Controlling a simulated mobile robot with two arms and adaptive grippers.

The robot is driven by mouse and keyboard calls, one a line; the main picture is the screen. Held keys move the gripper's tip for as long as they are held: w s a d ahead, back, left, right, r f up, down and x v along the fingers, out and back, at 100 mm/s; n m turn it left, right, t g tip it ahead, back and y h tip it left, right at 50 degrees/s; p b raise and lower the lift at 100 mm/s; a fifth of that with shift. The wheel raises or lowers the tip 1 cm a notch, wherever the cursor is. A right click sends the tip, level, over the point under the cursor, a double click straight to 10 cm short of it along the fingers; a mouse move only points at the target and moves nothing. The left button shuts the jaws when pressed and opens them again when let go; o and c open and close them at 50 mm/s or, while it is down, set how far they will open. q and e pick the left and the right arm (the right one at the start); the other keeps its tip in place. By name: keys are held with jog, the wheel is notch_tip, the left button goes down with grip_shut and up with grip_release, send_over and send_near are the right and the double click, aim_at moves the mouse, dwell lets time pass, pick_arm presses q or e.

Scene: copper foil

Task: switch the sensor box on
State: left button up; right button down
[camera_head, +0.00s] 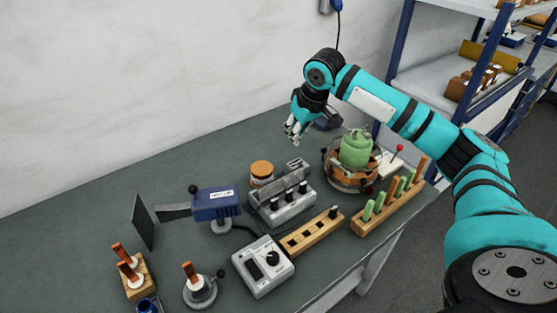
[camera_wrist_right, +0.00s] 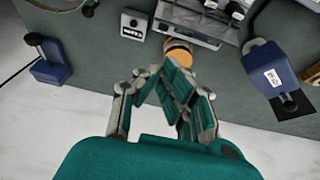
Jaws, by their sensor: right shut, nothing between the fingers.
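A small light-grey box (camera_wrist_right: 133,25) with a white label and a dark round part on top stands on the table in the right wrist view. It looks like the sensor box, but its label is too small to read and its switch state cannot be told. In the head view a small grey box (camera_head: 297,164), probably the same one, is partly hidden behind the grey rack. My right gripper (camera_head: 293,132) is shut and empty, above the table's wall side, apart from the box. It also shows in the right wrist view (camera_wrist_right: 178,88). My left gripper is not in view.
A grey rack (camera_head: 285,208) and an orange-lidded jar (camera_head: 262,168) stand near the box. A grey unit with a black knob (camera_head: 263,270) is at the front. A blue labelled device (camera_head: 216,204) is left, and a green vessel (camera_head: 356,150) right. Bare tabletop (camera_head: 90,215) lies far left.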

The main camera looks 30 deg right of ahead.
jog(key=p+x, duration=0.1)
jog(key=x, duration=0.3)
jog(key=p+x, duration=0.1)
jog(key=x, duration=0.3)
jog(key=p+x, duration=0.1)
jog(key=x, duration=0.3)
jog(key=shift+s+d+f, duration=0.15)
jog(key=shift+s+f, duration=0.15)
jog(key=shift+f, duration=0.75)
